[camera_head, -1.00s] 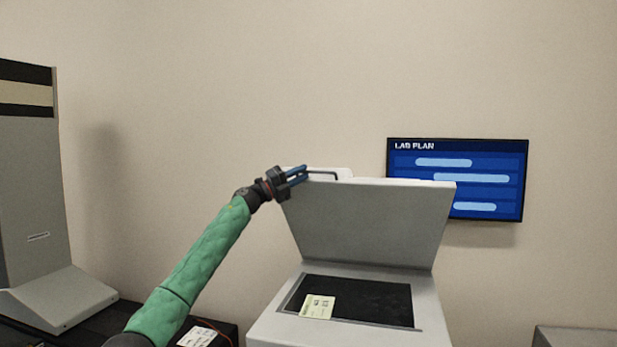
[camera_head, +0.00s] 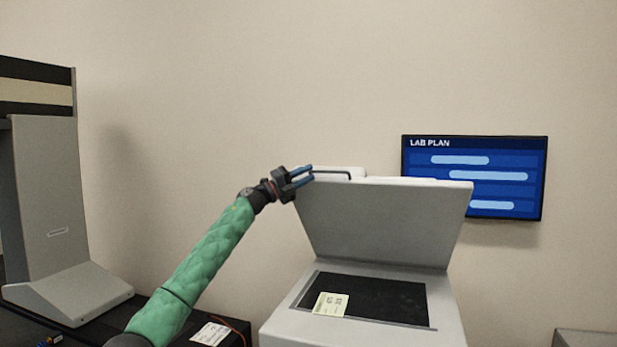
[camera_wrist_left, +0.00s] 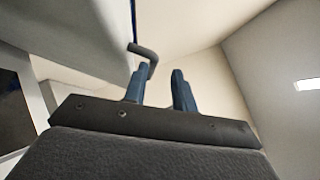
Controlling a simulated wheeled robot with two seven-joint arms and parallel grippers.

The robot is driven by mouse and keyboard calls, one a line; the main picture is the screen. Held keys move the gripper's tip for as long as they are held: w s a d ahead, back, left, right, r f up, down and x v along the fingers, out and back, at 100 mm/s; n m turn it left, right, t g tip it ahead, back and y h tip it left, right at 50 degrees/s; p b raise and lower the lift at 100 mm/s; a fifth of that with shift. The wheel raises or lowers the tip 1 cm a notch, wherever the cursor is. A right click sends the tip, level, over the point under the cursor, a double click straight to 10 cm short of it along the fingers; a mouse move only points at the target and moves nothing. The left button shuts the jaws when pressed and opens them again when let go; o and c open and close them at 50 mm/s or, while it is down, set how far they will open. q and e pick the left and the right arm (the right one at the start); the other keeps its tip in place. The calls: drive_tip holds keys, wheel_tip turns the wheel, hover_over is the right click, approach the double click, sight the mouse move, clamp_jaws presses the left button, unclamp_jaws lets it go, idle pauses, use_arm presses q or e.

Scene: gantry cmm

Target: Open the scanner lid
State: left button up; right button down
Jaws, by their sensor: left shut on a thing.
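The scanner (camera_head: 281,326) stands at lower centre right in the head view. Its grey lid (camera_head: 385,222) is raised steeply, showing the dark glass bed (camera_head: 390,297) with a pale yellow-green card (camera_head: 331,304) on it. A thin dark bar handle (camera_head: 340,171) sits at the lid's upper left edge. In the left wrist view, the handle (camera_wrist_left: 145,52) meets the left one of the blue fingers of my left gripper (camera_wrist_left: 160,78); the grip itself is partly hidden. My right gripper is not in view.
A wall screen (camera_head: 474,160) reading "LAB PLAN" hangs behind the lid on the right. A tall grey machine (camera_head: 60,235) stands at the left. A white label sheet (camera_head: 210,333) lies on the dark bench. A grey box edge (camera_head: 588,338) shows at lower right.

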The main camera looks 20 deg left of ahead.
use_arm(q)
drive_tip(key=s+a, duration=0.1)
drive_tip(key=s+a+r, duration=0.1)
drive_tip(key=shift+s+a, duration=0.2)
drive_tip(key=shift+a, duration=0.2)
drive_tip(key=s+a, duration=0.1)
drive_tip(key=s+a+r, duration=0.1)
drive_tip(key=s+a, duration=0.1)
drive_tip(key=shift+s+a, duration=0.2)
drive_tip(key=shift+a, duration=0.05)
idle(0.3)
idle(0.5)
